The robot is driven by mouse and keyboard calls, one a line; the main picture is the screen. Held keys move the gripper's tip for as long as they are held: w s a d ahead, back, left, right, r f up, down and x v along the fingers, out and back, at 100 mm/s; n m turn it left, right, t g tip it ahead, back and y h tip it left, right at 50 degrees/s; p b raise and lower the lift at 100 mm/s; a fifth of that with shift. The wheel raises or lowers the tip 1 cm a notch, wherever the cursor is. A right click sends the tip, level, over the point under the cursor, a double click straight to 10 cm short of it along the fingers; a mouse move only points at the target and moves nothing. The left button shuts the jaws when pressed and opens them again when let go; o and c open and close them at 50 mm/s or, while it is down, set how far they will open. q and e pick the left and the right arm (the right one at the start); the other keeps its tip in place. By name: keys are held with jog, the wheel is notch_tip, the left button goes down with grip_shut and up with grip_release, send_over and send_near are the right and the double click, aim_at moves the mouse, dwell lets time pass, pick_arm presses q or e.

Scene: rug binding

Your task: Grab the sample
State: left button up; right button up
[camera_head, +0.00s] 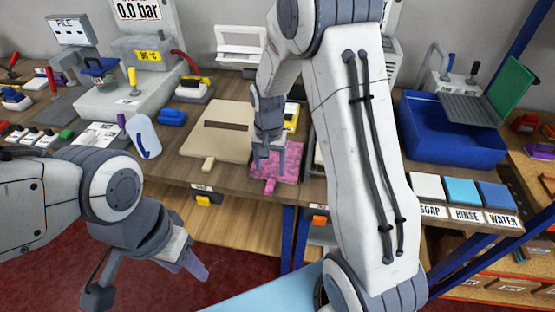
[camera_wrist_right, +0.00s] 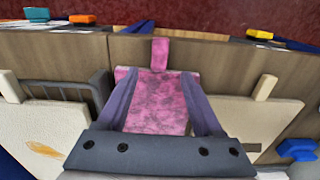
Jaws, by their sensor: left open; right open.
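The sample looks to be a pink, mottled flat piece (camera_head: 284,160) with a small pink tab, lying on the workbench near its front edge. In the right wrist view the pink sample (camera_wrist_right: 155,113) lies between the two fingers, its tab pointing to the bench edge. My right gripper (camera_head: 270,155) is open over the sample, with a finger on either side; I cannot tell whether the fingers touch it. My left gripper (camera_head: 150,280) is open and empty, low in front of the bench.
A beige board with a slot (camera_head: 215,142) lies left of the sample. A cream board (camera_wrist_right: 42,130) and a grey rack (camera_wrist_right: 65,90) sit on its other side. A blue basin (camera_head: 440,135) and soap, rinse and water pads (camera_head: 460,190) are at right. A white bottle (camera_head: 144,137) stands left.

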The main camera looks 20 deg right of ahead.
aim_at(271, 183)
jog(key=shift+d+f+p, duration=0.1)
jog(key=shift+f+p, duration=0.55)
jog(key=shift+f, duration=2.35)
grip_shut()
